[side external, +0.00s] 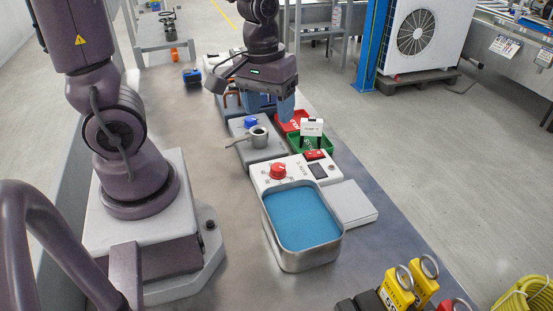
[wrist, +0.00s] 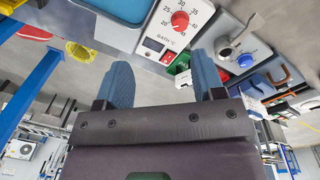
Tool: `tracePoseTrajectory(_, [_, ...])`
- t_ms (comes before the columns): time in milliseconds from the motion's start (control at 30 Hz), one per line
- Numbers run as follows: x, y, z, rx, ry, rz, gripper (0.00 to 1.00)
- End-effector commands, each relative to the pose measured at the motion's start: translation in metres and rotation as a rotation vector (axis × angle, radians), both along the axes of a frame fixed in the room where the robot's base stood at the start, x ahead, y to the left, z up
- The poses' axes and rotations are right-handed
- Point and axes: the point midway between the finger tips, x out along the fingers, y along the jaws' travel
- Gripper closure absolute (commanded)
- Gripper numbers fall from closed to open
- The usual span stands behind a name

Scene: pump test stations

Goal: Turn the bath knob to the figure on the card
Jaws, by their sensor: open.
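The bath knob (side external: 278,171) is a red dial on a white panel (side external: 264,184) behind the metal-rimmed bath (side external: 338,232) of blue liquid. In the wrist view the knob (wrist: 180,20) shows at the top, ringed by printed figures from 20 to 45, with "BATH °C" below. Its exact setting is too small to read surely. A small white card (side external: 311,127) stands by the green bin; its writing is too small to read. My gripper (side external: 268,108) is open and empty, with blue fingers, above and beyond the knob. Its fingers also show in the wrist view (wrist: 164,72).
A grey unit with a round metal fitting and lever (side external: 258,136) stands behind the panel. Red (side external: 290,118) and green (side external: 322,147) bins sit to its right. A flat grey plate (side external: 352,203) lies right of the bath. Yellow tagged items (side external: 397,288) stand at the front.

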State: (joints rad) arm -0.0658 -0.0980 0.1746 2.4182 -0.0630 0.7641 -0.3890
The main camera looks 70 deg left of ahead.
Motion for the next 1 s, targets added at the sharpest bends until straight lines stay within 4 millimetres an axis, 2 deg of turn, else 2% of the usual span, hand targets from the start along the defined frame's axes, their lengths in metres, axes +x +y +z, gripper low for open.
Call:
tracePoseTrajectory(33, [0.003, 0.009, -0.018, -0.007, 0.048, 0.137, 0.38])
tracePoseTrajectory(100, [0.007, 0.022, -0.038, -0.007, 0.089, 0.352, 0.38])
tracePoseTrajectory(200, [0.012, 0.037, -0.06, 0.005, 0.11, 0.64, 0.38])
tracePoseTrajectory(300, [0.019, 0.046, -0.066, 0.005, 0.085, 0.854, 0.38])
tracePoseTrajectory(400, [0.026, 0.049, -0.064, -0.007, 0.046, 0.995, 0.38])
tracePoseTrajectory(567, [0.028, 0.05, -0.066, -0.016, 0.034, 1.092, 0.38])
tracePoseTrajectory(667, [0.028, 0.05, -0.074, -0.016, 0.037, 1.101, 0.38])
tracePoseTrajectory(1000, [0.03, 0.051, -0.136, -0.014, 0.041, 1.097, 0.38])
